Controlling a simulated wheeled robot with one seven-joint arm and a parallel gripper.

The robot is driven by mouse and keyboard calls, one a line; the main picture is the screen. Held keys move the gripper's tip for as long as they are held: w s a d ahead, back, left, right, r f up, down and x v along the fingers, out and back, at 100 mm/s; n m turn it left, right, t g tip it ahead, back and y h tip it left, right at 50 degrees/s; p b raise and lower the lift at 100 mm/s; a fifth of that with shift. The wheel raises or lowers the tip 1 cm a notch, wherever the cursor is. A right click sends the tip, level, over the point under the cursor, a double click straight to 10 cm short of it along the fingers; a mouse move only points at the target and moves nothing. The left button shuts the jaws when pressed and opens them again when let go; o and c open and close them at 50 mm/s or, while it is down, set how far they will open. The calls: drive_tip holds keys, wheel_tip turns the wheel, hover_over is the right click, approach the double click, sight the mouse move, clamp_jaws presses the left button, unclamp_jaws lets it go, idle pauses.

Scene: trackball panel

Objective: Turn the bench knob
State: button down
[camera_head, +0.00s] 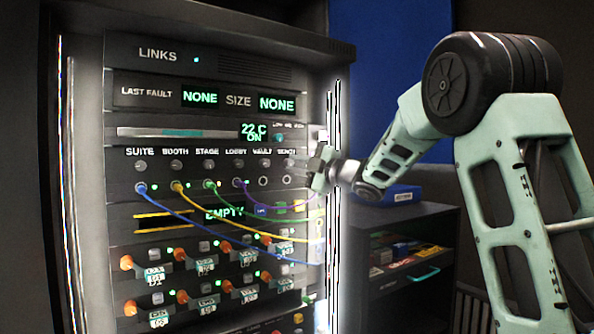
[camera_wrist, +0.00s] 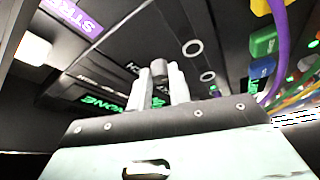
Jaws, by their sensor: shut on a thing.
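The bench knob is the rightmost small grey knob in the row on the rack panel (camera_head: 220,168), under the partly covered label "BENCH" (camera_head: 287,152). My gripper (camera_head: 308,166) reaches in from the right at that end of the row. In the wrist view my gripper's two pale fingers (camera_wrist: 163,90) are shut on the small grey bench knob (camera_wrist: 159,68), which stands up between their tips. Which way the knob points cannot be told.
Beside it is the vault knob (camera_head: 265,163). Below the knobs are sockets with blue, yellow, green and purple cables (camera_head: 262,206) sweeping right, under my gripper. Orange knobs (camera_head: 127,262) fill lower rows. An open drawer (camera_head: 412,262) with coloured items stands right.

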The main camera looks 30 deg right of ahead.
drive_tip(key=shift+n, duration=0.6)
drive_tip(key=shift+r+g, duration=0.1)
drive_tip(key=shift+g, duration=0.2)
drive_tip(key=c, duration=1.3)
unclamp_jaws()
drive_tip(key=b+v, duration=0.1)
drive_tip(key=v, duration=1.6)
drive_tip(key=shift+s, duration=0.2)
